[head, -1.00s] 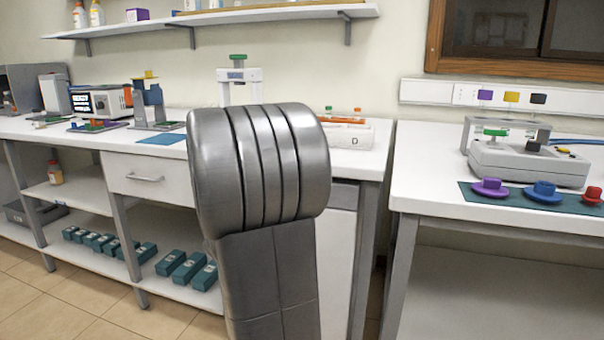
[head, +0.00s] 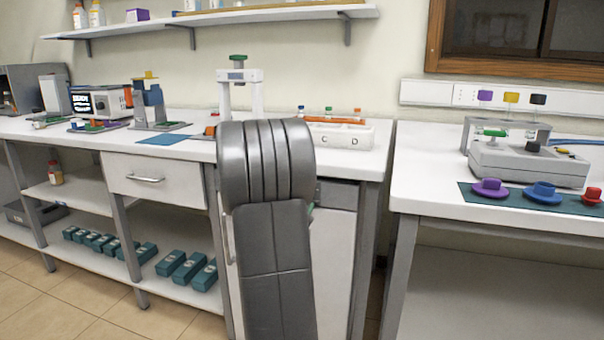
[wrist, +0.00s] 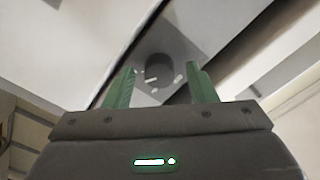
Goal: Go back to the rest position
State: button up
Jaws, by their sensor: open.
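My gripper (wrist: 162,72) shows in the wrist view with its two green fingers apart and nothing between them. Behind the fingers, a grey surface with a dark round knob-like part shows, blurred and apart from them. In the head view my own grey arm link stands in the middle and hides the gripper, part of the white bench (head: 190,150) and part of the cabinet below.
A white rack (head: 345,137) with colored-capped tubes and a white stand (head: 240,88) are on the bench behind my arm. At right, a grey device (head: 530,163) and purple, blue and red knobs stand on another table (head: 440,205). Teal boxes (head: 187,266) sit on the lower shelf.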

jog(key=s+a+n+p, duration=0.2)
jog(key=s+n+p, duration=0.6)
jog(key=s+n, duration=0.1)
jog(key=shift+a, duration=0.4)
dwell(0.5)
